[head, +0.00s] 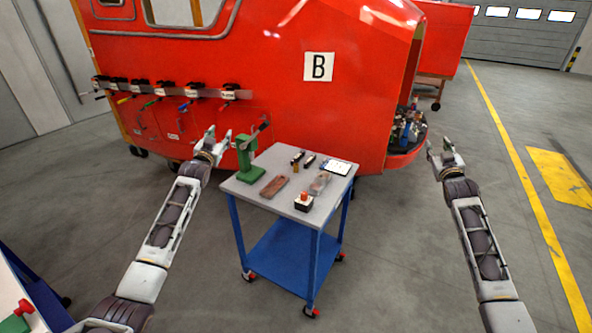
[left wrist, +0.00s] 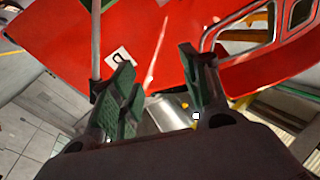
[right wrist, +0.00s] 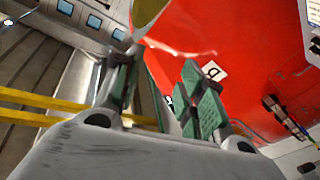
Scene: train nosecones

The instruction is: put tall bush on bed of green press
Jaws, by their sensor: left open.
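The green press (head: 246,160) stands at the left back corner of a small grey-topped cart (head: 262,198). A small brass-coloured cylinder (head: 296,168) stands upright near the middle of the cart top, and two dark short pieces (head: 298,157) (head: 310,160) are just behind it. They are too small to tell which is the tall bush. My left gripper (head: 216,143) is open and empty, in the air left of the press; its spread fingers show in the left wrist view (left wrist: 165,95). My right gripper (head: 443,152) is open and empty, in the air well right of the cart.
The cart also holds a brown block (head: 273,186), a clear container (head: 320,183), a red-topped button box (head: 303,201) and a white tablet (head: 337,167). A red train nosecone (head: 285,85) with a tool rail (head: 170,90) stands behind. The floor right of the cart is clear.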

